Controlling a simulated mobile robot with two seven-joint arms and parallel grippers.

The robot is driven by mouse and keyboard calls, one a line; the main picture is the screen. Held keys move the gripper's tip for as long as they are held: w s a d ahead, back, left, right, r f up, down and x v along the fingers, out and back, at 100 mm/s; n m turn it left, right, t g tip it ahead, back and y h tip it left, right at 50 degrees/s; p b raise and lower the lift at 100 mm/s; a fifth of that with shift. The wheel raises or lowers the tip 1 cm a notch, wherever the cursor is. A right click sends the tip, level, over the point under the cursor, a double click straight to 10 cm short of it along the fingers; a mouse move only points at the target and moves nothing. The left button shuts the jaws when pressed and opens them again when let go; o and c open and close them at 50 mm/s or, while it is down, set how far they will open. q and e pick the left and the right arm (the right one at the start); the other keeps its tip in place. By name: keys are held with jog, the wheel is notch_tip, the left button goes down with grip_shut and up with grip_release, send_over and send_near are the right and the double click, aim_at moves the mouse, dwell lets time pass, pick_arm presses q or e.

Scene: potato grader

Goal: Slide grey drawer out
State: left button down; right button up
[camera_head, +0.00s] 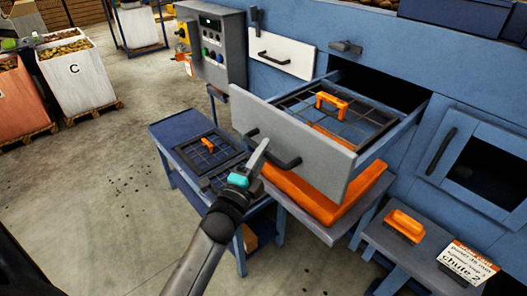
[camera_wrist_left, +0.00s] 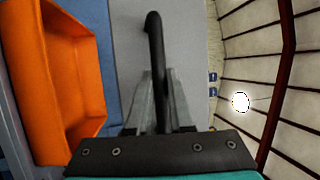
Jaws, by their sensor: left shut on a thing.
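The grey drawer (camera_head: 318,143) stands slid out from the blue machine, its inside open to view. A dark mesh screen (camera_head: 366,125) with an orange handle (camera_head: 332,103) lies in it. My left gripper (camera_head: 262,156) is at the drawer front, shut on its black handle (camera_head: 287,162). In the left wrist view the black bar (camera_wrist_left: 153,40) runs down between the two fingers (camera_wrist_left: 160,100), with the grey front (camera_wrist_left: 128,55) behind it. The fingers hide part of the handle. My right gripper is in neither view.
An orange tray (camera_head: 312,197) sits below the drawer. A blue bench (camera_head: 176,130) with mesh screens stands to the left. A low shelf at right holds an orange-handled tool (camera_head: 404,224) and a chute sign (camera_head: 468,264). Open floor lies at left.

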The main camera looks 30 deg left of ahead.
pick_arm(q)
jog(key=c, duration=1.2)
grip_release()
jog(key=shift+s+a+f, duration=0.1)
jog(key=shift+f, duration=0.05)
jog(key=shift+o, duration=1.4)
jog(key=shift+s, duration=0.15)
jog(key=shift+o, duration=0.6)
jog(key=s+f+b, duration=0.2)
jog(key=s+b, duration=0.1)
jog(key=s, duration=1.1)
jog(key=shift+s+d+f, duration=0.25)
jog(key=shift+s+d, duration=0.15)
jog(key=shift+f, duration=0.1)
